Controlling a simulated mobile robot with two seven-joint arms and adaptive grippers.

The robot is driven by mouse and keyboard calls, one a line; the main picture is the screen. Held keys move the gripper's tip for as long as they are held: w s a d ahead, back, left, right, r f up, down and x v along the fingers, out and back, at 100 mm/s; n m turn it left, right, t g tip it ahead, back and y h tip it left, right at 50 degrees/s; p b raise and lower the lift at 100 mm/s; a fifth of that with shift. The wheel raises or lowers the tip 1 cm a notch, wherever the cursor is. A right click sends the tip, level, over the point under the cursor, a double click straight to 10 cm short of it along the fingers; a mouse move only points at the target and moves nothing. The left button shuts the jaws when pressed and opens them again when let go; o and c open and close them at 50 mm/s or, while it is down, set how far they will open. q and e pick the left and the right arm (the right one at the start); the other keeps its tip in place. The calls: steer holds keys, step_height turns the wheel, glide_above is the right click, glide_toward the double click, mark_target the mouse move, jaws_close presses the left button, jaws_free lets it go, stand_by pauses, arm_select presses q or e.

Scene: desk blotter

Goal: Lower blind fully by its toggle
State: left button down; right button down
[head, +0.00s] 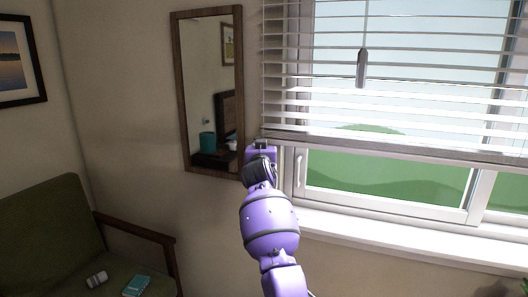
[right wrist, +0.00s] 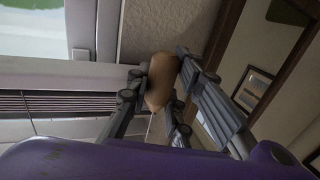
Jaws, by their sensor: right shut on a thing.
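The white slatted blind (head: 300,97) hangs over the upper part of the window. Its bottom rail (head: 400,148) sits above the sill, and bare glass shows below it. My right gripper (head: 262,146) is at the blind's lower left corner, beside the window frame. In the right wrist view its fingers (right wrist: 158,92) are shut on a tan, wood-coloured toggle (right wrist: 160,70). In the head view the toggle is hidden by my gripper and arm. Blind slats (right wrist: 70,103) show at the left of the wrist view. My left gripper is not in view.
A wood-framed mirror (head: 184,110) hangs on the wall just left of my gripper. The white sill (head: 400,235) runs below the window. A green armchair (head: 45,225) with a small book (head: 137,286) stands at lower left. A dark elongated piece (head: 361,68) shows at the blind.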

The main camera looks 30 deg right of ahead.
steer(key=shift+t, duration=0.3)
steer(key=shift+r, duration=2.3)
steer(key=c, duration=1.6)
jaws_free()
steer(key=shift+c, duration=0.2)
steer(key=shift+o, duration=0.5)
steer(key=shift+s+a, duration=0.1)
steer(key=shift+s, duration=0.1)
steer(key=shift+w+f, duration=0.15)
steer(key=shift+f, duration=0.45)
steer(key=v, duration=1.2)
steer(key=shift+r, duration=0.1)
